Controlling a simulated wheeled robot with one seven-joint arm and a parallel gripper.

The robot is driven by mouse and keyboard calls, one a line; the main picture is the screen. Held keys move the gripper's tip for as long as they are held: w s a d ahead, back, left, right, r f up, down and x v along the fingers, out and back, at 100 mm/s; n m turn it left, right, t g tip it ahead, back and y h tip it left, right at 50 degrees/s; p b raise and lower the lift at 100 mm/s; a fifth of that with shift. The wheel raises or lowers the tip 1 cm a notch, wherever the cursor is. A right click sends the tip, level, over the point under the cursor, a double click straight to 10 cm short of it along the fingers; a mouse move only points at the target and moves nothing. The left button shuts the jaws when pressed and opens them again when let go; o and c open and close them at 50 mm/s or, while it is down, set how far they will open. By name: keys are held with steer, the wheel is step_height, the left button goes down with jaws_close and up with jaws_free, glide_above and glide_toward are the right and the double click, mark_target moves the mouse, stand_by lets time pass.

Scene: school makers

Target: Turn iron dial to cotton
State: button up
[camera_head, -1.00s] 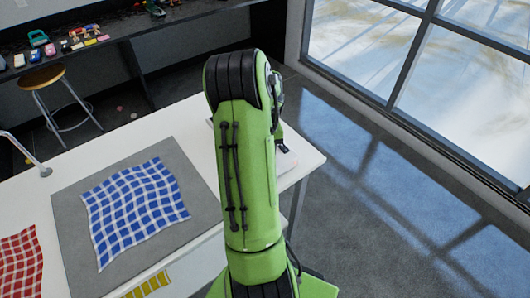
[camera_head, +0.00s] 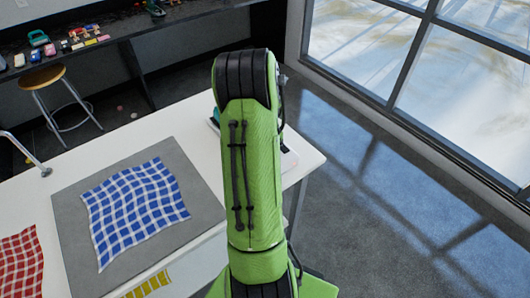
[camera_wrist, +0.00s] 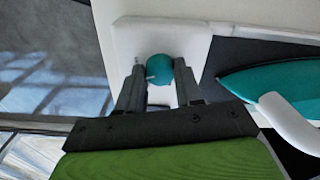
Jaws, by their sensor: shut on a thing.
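The iron dial (camera_wrist: 161,67) is a round teal knob with a small pale mark at its left. It sits on a white base plate (camera_wrist: 190,40) in the wrist view. My gripper (camera_wrist: 158,78) is shut on the dial, with one dark finger at each side of it. The teal iron (camera_wrist: 270,80) with its white handle (camera_wrist: 287,122) lies to the right of my gripper, partly cut off by the frame. No dial lettering is legible. In the head view my green arm hides the dial and gripper; only a teal bit of the iron (camera_head: 215,115) shows.
The white table (camera_head: 110,140) bears a grey mat (camera_head: 75,235) with a blue checked cloth (camera_head: 135,210). A red checked cloth (camera_head: 20,262) lies at the left. A stool (camera_head: 42,78) stands behind. Open floor (camera_head: 400,190) lies to the right.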

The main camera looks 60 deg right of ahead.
steer(key=shift+m, duration=1.2)
steer(key=o, duration=1)
steer(key=shift+o, duration=0.2)
step_height(320, 180, up, 16)
steer(key=p, duration=0.3)
steer(key=shift+f, duration=0.15)
